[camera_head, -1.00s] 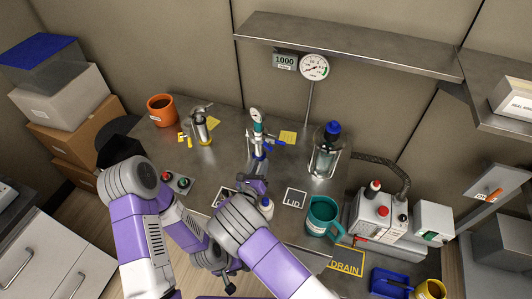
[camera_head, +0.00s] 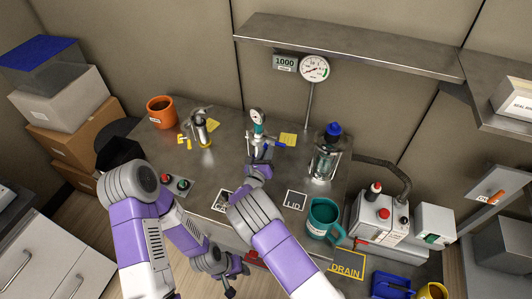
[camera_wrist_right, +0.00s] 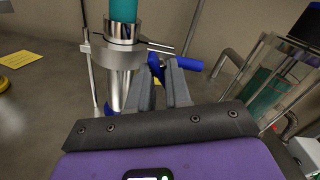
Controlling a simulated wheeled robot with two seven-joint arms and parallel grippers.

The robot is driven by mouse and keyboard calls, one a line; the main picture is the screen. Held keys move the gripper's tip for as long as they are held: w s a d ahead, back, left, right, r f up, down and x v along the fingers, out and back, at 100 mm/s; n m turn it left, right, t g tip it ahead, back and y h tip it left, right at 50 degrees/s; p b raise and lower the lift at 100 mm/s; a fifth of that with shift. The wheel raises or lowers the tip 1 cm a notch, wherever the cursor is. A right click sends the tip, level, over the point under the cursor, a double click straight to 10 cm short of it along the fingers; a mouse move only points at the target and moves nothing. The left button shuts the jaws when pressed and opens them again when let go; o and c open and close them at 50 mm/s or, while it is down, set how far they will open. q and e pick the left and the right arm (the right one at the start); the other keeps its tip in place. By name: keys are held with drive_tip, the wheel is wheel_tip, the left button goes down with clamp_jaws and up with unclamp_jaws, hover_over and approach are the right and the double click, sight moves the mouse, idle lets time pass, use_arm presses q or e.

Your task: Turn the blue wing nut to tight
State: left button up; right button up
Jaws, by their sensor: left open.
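The blue wing nut (camera_wrist_right: 155,67) is a small blue piece beside the metal collar of a teal-topped steel vessel (camera_wrist_right: 122,45). In the head view the vessel (camera_head: 257,125) stands on the bench, and my right gripper (camera_head: 262,160) is right in front of it, hiding most of the nut. In the right wrist view, the two fingers of my right gripper (camera_wrist_right: 163,75) point at the nut, with their tips at it and a narrow gap between them. Whether they press on it cannot be told. My left gripper (camera_head: 232,280) is open and low, in front of the bench.
A glass vessel in a frame (camera_head: 325,155) stands to the right, near a teal mug (camera_head: 322,218). A steel vessel (camera_head: 201,128) and orange pot (camera_head: 161,111) are at left. Bench between is clear.

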clamp_jaws()
drive_tip(key=shift+m+b, duration=3.6)
drive_tip(key=shift+m, duration=1.2)
